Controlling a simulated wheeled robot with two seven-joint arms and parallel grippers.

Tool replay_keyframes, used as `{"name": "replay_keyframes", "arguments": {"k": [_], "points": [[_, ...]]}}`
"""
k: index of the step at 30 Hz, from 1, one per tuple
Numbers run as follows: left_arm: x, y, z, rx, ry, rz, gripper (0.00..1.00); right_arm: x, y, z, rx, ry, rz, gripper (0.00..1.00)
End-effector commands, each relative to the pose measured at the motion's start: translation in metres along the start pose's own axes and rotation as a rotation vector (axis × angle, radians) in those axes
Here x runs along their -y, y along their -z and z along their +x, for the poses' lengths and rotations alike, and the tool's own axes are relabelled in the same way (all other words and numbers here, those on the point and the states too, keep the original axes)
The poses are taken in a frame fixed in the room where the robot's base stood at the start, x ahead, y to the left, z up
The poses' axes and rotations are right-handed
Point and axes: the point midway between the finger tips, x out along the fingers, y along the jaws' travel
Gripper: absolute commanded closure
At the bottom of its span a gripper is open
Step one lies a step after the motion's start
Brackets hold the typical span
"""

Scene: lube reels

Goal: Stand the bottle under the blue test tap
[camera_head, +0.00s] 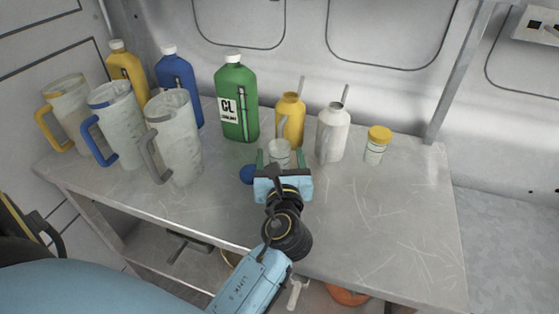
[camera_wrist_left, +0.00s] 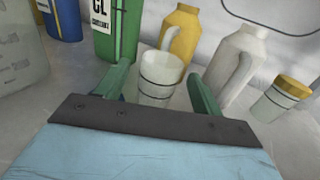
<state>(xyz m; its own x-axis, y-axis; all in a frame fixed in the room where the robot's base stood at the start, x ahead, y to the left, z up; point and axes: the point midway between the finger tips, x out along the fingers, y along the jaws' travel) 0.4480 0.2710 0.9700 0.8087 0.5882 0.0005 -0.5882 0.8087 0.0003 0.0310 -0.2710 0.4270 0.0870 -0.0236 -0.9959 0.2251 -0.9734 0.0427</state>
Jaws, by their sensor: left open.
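A small clear bottle with dark bands (camera_head: 279,149) stands open-topped on the grey bench; it also shows in the left wrist view (camera_wrist_left: 160,83). My left gripper (camera_head: 280,158) is open, with its green fingers on either side of this bottle. In the left wrist view the gripper (camera_wrist_left: 159,76) has the bottle between and just beyond its fingers; I cannot tell whether they touch it. A similar jar with a yellow lid (camera_head: 377,146) stands to the right. No blue test tap can be made out. My right gripper is not in view.
A green bottle (camera_head: 237,105), a yellow can (camera_head: 290,121) and a white can (camera_head: 332,134) stand close behind. A blue ball-like thing (camera_head: 248,174) lies left of the gripper. Several jugs, such as the grey-handled one (camera_head: 177,140), stand left. The bench's right part (camera_head: 400,225) is clear.

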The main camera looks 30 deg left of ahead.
Motion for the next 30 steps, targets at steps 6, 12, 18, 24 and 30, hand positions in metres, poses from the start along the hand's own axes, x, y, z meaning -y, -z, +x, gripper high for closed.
{"name": "replay_keyframes", "arguments": {"k": [6,12,18,24,30], "points": [[-0.001,-0.002,0.033,0.002,0.000,0.001,0.33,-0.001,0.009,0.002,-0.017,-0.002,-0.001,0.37],[-0.001,-0.002,0.040,0.000,0.001,0.000,0.33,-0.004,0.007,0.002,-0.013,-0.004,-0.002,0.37],[-0.001,-0.002,0.040,0.000,0.001,0.000,0.42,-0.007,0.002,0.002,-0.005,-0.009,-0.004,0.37],[-0.001,-0.002,0.039,0.000,0.001,0.000,0.68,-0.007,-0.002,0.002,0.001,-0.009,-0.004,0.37],[-0.001,-0.002,0.039,0.000,0.001,0.000,0.84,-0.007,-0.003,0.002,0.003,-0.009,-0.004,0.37]]}}
